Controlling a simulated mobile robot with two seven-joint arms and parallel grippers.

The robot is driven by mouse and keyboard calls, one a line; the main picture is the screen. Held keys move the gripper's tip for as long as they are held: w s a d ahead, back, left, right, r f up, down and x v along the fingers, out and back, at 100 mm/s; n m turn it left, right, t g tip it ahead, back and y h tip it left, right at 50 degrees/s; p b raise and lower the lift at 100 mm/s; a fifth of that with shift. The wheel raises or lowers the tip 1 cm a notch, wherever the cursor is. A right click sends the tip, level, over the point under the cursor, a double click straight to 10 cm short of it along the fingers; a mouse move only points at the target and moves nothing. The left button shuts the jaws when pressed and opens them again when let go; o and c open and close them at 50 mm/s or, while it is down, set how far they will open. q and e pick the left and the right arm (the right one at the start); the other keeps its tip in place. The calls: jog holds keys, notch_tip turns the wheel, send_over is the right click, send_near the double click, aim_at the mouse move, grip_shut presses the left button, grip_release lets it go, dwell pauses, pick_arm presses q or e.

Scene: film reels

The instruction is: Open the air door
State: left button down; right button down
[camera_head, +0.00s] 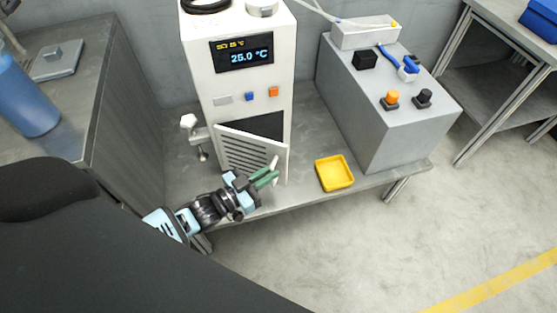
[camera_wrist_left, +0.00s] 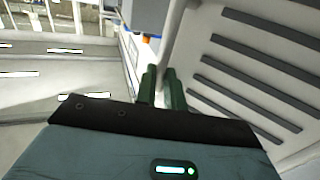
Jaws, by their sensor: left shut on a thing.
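The air door (camera_head: 243,148) is a white slotted panel low on the front of the white unit (camera_head: 240,90) in the head view. It stands tilted out from the front, with a dark opening (camera_head: 266,126) showing above it. My left gripper (camera_head: 266,177) has its green fingers shut on the pale door handle (camera_head: 274,164) at the door's right side. In the left wrist view the fingers (camera_wrist_left: 163,85) close around the handle bar (camera_wrist_left: 173,40), and the slotted door (camera_wrist_left: 265,60) fills the right side. My right gripper is not in view.
A yellow tray (camera_head: 335,186) lies on the bench to the right of the door. A grey control box (camera_head: 390,120) with knobs stands behind it. A white clamp-like fitting (camera_head: 192,130) sticks out left of the unit. A blue container (camera_head: 27,100) stands far left.

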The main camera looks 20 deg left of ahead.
pick_arm(q)
jog(key=s+a+m+g+h+p, duration=0.1)
jog(key=s+a+m+h+p, duration=0.1)
jog(key=s+a, duration=0.5)
jog(key=shift+s+a+r+g+h, duration=0.15)
jog(key=shift+s+a+g+h, duration=0.3)
jog(key=shift+s, duration=1.45)
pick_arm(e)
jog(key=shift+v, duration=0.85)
pick_arm(q)
jog(key=shift+d, duration=0.1)
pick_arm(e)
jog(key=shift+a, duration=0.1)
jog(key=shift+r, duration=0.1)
pick_arm(q)
jog(key=c, duration=1.5)
grip_release()
jog(key=shift+w, duration=0.1)
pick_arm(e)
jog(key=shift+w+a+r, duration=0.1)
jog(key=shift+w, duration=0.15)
pick_arm(q)
jog(key=shift+s+d, duration=0.2)
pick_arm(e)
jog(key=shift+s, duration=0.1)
